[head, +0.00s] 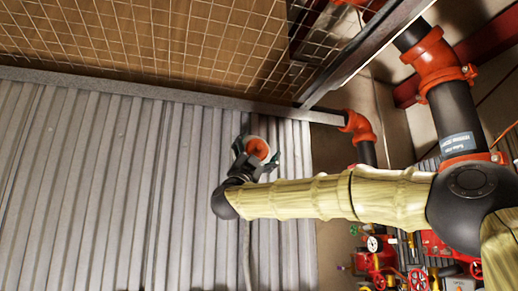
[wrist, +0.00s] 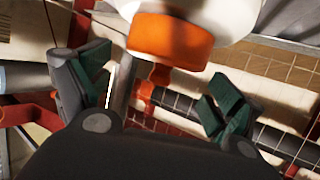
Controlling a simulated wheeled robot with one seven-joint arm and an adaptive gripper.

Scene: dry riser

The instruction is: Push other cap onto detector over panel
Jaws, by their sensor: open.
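An orange cap (head: 258,148) with a white detector rim (head: 268,141) around it shows near the corrugated wall in the head view. In the wrist view the orange cap (wrist: 170,40) sits against the white detector body (wrist: 195,8) at the top centre. I cannot tell how tightly the two are joined. My gripper (head: 255,158) is at the cap in the head view. In the wrist view my gripper (wrist: 155,95) has its two green-padded fingers spread wide, one on each side below the cap, with nothing between the pads. No contact with the cap shows. The panel is not clearly identifiable.
A grey corrugated surface (head: 90,170) fills the left, edged by a metal beam (head: 150,93). Wire mesh (head: 170,40) lies beyond it. Black pipes with orange couplings (head: 430,60) stand at the right. Red valves and gauges (head: 385,260) crowd the lower right.

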